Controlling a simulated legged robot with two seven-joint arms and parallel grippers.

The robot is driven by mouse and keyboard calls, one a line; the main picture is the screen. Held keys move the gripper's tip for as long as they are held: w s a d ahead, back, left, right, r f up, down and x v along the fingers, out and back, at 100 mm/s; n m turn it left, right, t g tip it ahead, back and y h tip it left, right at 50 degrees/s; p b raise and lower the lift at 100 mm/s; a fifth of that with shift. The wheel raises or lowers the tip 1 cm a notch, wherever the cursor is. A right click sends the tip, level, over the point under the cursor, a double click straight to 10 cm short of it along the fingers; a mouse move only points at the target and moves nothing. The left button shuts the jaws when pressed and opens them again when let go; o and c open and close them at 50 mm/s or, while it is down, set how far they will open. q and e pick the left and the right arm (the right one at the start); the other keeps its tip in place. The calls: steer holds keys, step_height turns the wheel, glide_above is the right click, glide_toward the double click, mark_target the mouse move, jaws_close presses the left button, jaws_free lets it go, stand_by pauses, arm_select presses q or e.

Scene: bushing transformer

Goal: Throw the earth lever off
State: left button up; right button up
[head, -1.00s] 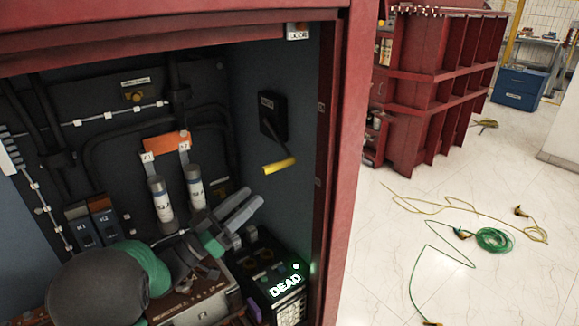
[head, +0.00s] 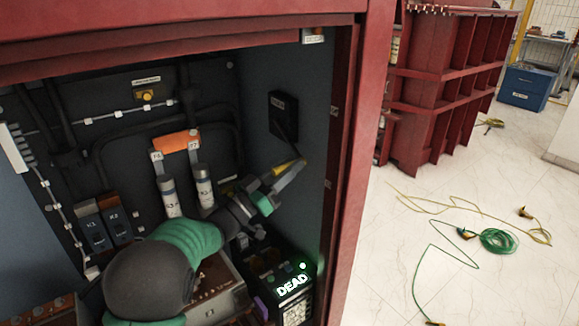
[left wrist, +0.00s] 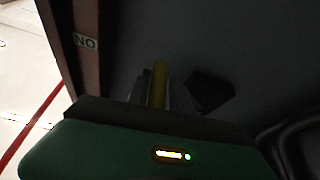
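The earth lever is a yellow handle (head: 289,164) on a dark box (head: 283,115) fixed to the cabinet's right inner wall. My left gripper (head: 284,174) is at the handle, its grey fingers apart on either side of it. The fingers cover part of the handle in the head view. The left wrist view shows the yellow handle (left wrist: 159,84) upright between the fingers and the dark box (left wrist: 208,92) to its right. I cannot tell whether the fingers touch the handle. My right gripper is not in view.
A black unit with a lit DEAD sign (head: 292,285) stands below my left gripper. Two white cylinders with an orange link (head: 177,141) stand left of it. The red cabinet frame (head: 352,150) is close on the right. Cables (head: 497,241) lie on the floor outside.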

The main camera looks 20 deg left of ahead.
arm_select(q)
steer(key=shift+a, duration=0.15)
steer(key=c, duration=0.5)
steer(key=shift+d+r, duration=0.1)
steer(key=shift+d, duration=0.1)
steer(key=shift+r, duration=0.1)
stand_by(0.6)
